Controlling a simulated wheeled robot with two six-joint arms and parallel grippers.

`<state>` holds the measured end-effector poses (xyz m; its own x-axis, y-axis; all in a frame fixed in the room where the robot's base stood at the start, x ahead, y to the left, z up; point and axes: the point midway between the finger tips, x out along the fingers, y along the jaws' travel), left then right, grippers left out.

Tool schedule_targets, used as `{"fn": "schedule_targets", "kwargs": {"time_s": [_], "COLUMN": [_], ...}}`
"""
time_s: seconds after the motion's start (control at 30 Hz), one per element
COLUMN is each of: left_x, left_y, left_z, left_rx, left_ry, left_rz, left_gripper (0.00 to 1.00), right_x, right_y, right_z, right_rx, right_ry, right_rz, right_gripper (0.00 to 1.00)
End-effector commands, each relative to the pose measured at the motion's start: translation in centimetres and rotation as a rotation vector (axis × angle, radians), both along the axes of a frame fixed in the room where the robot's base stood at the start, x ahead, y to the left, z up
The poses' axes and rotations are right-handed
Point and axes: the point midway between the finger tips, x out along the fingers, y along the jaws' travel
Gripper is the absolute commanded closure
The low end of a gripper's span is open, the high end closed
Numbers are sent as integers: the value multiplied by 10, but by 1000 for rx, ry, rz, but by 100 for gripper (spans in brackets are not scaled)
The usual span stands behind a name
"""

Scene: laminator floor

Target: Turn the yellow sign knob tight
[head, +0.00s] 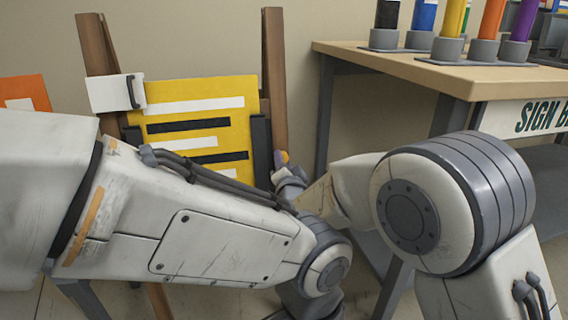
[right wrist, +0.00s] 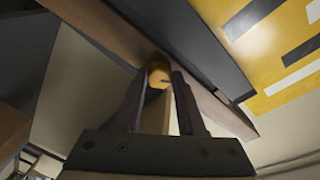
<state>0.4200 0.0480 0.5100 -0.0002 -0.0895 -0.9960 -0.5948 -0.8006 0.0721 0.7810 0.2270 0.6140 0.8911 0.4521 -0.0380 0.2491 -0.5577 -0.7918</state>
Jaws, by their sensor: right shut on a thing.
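The yellow sign (head: 228,115) with white and black bars stands on a brown wooden easel, between dark side holders. The yellow-orange knob (head: 284,157) is small at the sign's right side, by the right easel post. My right gripper (head: 279,168) reaches it, partly hidden behind my arms. In the right wrist view, the knob (right wrist: 158,75) sits between the tips of my right gripper (right wrist: 158,80), which is shut on it. The sign (right wrist: 275,45) fills that view's upper right. My left arm crosses the head view's foreground; its gripper does not show.
A wooden-topped workbench (head: 400,64) stands at the right, with several coloured rolls upright in grey holders. A white box (head: 112,94) with a dark handle is by the left easel post. An orange panel (head: 28,88) is at the far left.

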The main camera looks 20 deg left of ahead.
Motion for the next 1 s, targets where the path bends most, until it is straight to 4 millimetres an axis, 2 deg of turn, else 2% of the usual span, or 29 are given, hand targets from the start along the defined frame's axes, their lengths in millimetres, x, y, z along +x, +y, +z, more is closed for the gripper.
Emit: {"fn": "schedule_targets", "kwargs": {"time_s": [0.5, 1.0], "left_x": [0, 0], "left_y": [0, 0], "left_z": [-6, -7], "left_rx": [0, 0], "left_ry": [0, 0], "left_rz": [0, 0], "left_gripper": [100, 100], "right_x": [0, 0], "right_y": [0, 0], "right_z": [1, 2], "right_rx": [323, 413], "right_ry": [217, 279], "right_rz": [-71, -91], "right_gripper": [100, 100]}}
